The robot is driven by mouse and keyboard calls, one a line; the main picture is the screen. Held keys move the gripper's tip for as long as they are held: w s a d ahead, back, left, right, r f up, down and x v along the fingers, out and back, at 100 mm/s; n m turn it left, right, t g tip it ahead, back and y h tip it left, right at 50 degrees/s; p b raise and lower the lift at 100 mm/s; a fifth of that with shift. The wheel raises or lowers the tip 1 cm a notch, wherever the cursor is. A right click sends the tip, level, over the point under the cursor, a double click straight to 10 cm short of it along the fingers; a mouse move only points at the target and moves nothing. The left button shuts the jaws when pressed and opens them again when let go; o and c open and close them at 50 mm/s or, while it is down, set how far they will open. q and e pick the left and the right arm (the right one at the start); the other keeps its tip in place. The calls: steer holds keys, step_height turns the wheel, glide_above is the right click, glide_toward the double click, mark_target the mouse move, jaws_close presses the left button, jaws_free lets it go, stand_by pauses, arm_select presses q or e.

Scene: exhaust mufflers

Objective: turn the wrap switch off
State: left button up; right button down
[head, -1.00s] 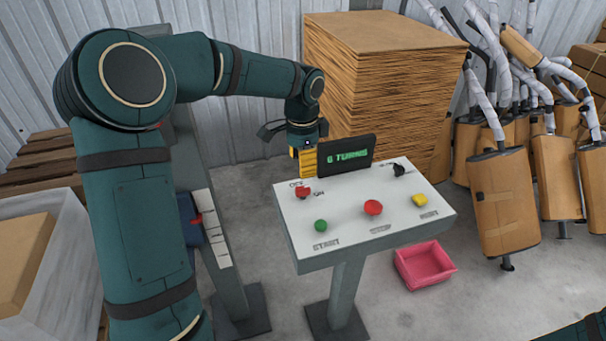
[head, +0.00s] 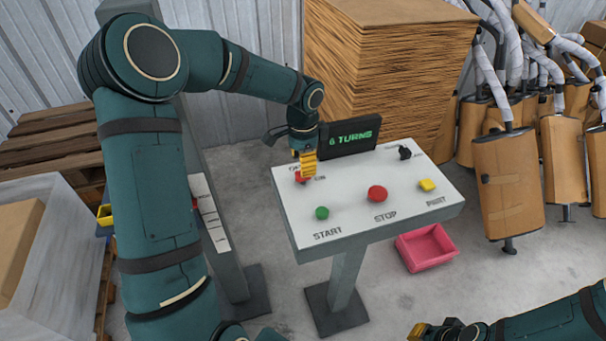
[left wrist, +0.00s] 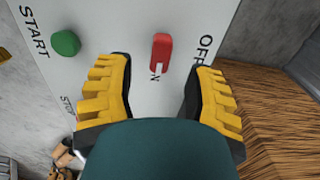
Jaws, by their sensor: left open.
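The red wrap switch (head: 300,178) sits at the back left of the white panel (head: 350,192), between its OFF and ON labels. In the left wrist view, the red switch handle (left wrist: 161,53) points toward the ON label, partly covering it. The OFF label (left wrist: 204,50) lies to the right there. My left gripper (head: 305,160) is over the switch and partly hides it in the head view. In the left wrist view, its yellow fingers (left wrist: 162,100) are spread, with the handle ahead of the gap. Contact is not visible. My right gripper (head: 430,331) shows at the bottom edge, its jaws unclear.
The panel also carries a green START button (head: 322,213), red STOP button (head: 377,193), yellow button (head: 427,185) and black knob (head: 404,152). A display (head: 350,137) reading "6 TURNS" stands behind. A pink bin (head: 427,247) is on the floor; a cardboard stack (head: 390,70) stands behind.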

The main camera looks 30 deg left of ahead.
arm_select(q)
steer(key=shift+f, duration=2.15)
jaws_close()
